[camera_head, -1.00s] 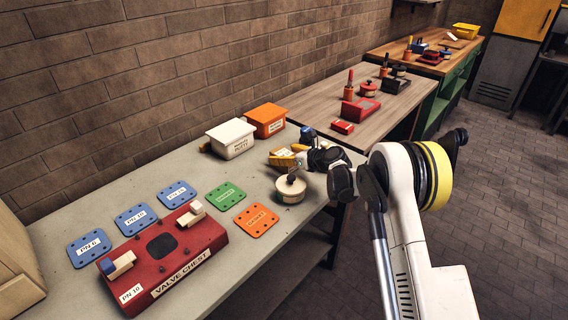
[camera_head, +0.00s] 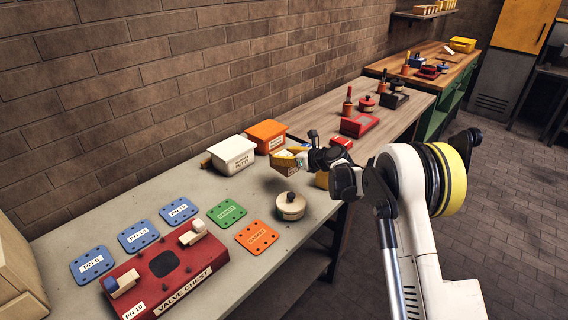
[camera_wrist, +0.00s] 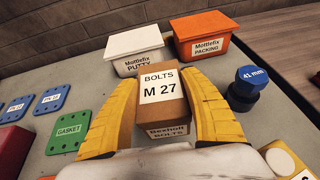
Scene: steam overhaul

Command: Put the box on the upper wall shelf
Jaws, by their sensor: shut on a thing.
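The box is a small brown carton labelled BOLTS M 27 (camera_wrist: 162,112), seen close in the wrist view. My gripper (camera_wrist: 160,75) is shut on it, with one yellow finger along each side. In the head view my gripper (camera_head: 291,157) holds the box over the right end of the near bench, behind the round cream tin; its exact height is hard to tell. A wall shelf (camera_head: 420,15) shows at the top right of the head view, far along the brick wall, with several small tan boxes on it. Its upper part is cut off.
A white putty box (camera_head: 232,156) and an orange packing box (camera_head: 266,137) stand behind my gripper. A blue-topped 41 mm piece (camera_wrist: 252,82) stands to the right. The round cream tin (camera_head: 290,207) and red valve chest (camera_head: 165,272) are nearer. Open floor (camera_head: 520,220) lies right.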

